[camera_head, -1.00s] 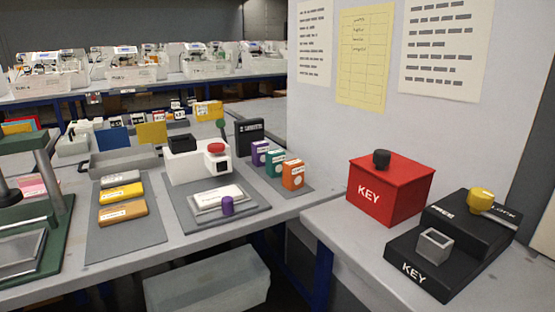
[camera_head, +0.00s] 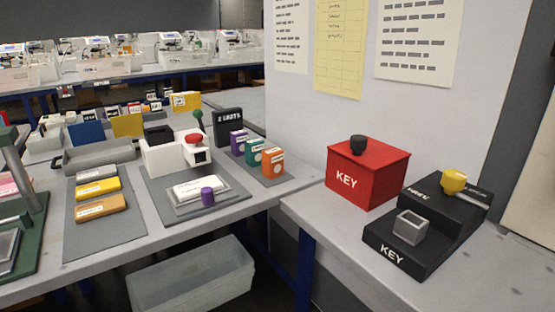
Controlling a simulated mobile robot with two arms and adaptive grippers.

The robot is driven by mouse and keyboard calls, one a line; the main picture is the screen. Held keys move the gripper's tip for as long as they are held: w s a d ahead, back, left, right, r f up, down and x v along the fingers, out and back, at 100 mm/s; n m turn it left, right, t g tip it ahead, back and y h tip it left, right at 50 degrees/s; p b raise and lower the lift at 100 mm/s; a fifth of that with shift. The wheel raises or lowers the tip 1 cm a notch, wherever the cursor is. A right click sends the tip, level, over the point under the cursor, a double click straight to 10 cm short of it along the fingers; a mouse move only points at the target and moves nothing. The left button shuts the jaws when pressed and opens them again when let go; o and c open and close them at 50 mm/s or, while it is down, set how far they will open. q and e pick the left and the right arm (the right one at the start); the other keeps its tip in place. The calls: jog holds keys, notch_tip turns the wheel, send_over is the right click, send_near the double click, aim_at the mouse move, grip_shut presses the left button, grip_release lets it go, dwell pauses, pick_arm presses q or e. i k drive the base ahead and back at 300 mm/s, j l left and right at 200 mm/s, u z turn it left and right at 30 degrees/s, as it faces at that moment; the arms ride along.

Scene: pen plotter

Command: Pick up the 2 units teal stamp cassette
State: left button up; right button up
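The teal stamp cassette (camera_head: 254,153) stands upright on a grey mat at the right end of the left table. It is in a row between a purple cassette (camera_head: 238,142) and an orange cassette (camera_head: 273,163). A black block with white lettering, seemingly "2 UNITS" (camera_head: 227,124), stands behind the row. The small labels on the cassettes are too small to read. Neither of my grippers is in view.
A red KEY box (camera_head: 367,172) and a black KEY stand (camera_head: 426,225) are on the right table. A clear bin (camera_head: 190,278) sits below. A wall rises behind the right table.

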aim_at(254, 147)
jog(key=i+j+u, duration=0.15)
jog(key=i+u, duration=0.55)
